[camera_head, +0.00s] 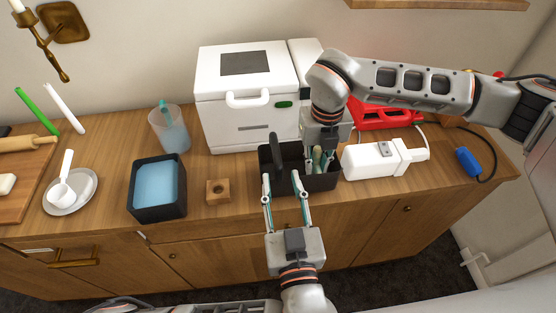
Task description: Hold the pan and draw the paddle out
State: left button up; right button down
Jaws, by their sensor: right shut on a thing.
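The dark rectangular pan (321,183) stands on the wooden counter in front of the white bread machine. A dark upright piece (274,152) rises from its left part; I cannot tell whether it is the paddle or part of the pan. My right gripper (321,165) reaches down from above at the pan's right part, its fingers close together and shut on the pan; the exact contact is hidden. My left gripper (283,180) comes from the front, open, its fingertips apart at the pan's front left side, near the dark upright piece.
The white bread machine (243,99) stands behind. Left of the pan are a wooden block (218,192), a dark tub with blue contents (157,188) and a clear cup (170,130). A white appliance (372,161) lies close to the right. A red thing (386,116) is behind it.

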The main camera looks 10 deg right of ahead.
aim_at(276, 151)
pick_arm(q)
jog(key=w, duration=0.9)
jog(key=shift+w+a, duration=0.2)
jog(key=shift+w, duration=0.05)
grip_shut()
dwell(0.6)
